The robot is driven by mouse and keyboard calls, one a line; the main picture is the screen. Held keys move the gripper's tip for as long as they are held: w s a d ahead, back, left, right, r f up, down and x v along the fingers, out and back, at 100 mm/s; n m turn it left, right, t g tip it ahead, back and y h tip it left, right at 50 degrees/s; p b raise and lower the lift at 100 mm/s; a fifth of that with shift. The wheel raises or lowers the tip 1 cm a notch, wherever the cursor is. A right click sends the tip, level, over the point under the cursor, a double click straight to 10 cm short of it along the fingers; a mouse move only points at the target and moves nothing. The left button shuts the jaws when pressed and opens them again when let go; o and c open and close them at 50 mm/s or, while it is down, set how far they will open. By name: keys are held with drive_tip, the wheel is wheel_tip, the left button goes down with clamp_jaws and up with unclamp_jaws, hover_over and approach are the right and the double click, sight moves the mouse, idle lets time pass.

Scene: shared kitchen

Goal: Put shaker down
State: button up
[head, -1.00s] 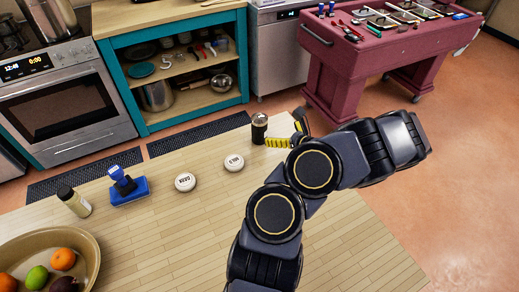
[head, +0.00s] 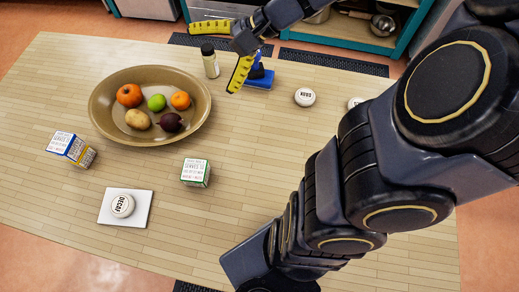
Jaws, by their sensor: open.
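A small pale bottle with a dark cap (head: 210,62), which looks like the shaker, stands upright on the wooden table. It is just right of the fruit bowl and left of a blue pad. My gripper (head: 212,59) is open, its two yellow fingers spread wide. In the picture one finger is behind the bottle and the other is at its right front, with the bottle showing between them. I cannot tell how high the fingers are or whether they touch it.
The oval bowl (head: 97,112) holds fruit and vegetables. The blue pad (head: 262,82) is partly behind my gripper. Small boxes (head: 195,172) and (head: 70,148), a white card (head: 141,213) bearing a round token, and another token (head: 305,97) lie about. The table's middle is clear.

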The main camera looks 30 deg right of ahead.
drive_tip(key=s+a+n+g+h, duration=0.3)
drive_tip(key=s+a+n+g, duration=0.2)
drive_tip(key=s+a+n, duration=0.3)
drive_tip(key=s+d+n+g+h, duration=0.1)
drive_tip(key=s+d+n+h, duration=0.3)
drive_tip(key=s, duration=0.7)
drive_tip(key=shift+s+d+n+g+h, duration=0.25)
drive_tip(key=shift+n+h, duration=0.35)
drive_tip(key=shift+h, duration=0.6)
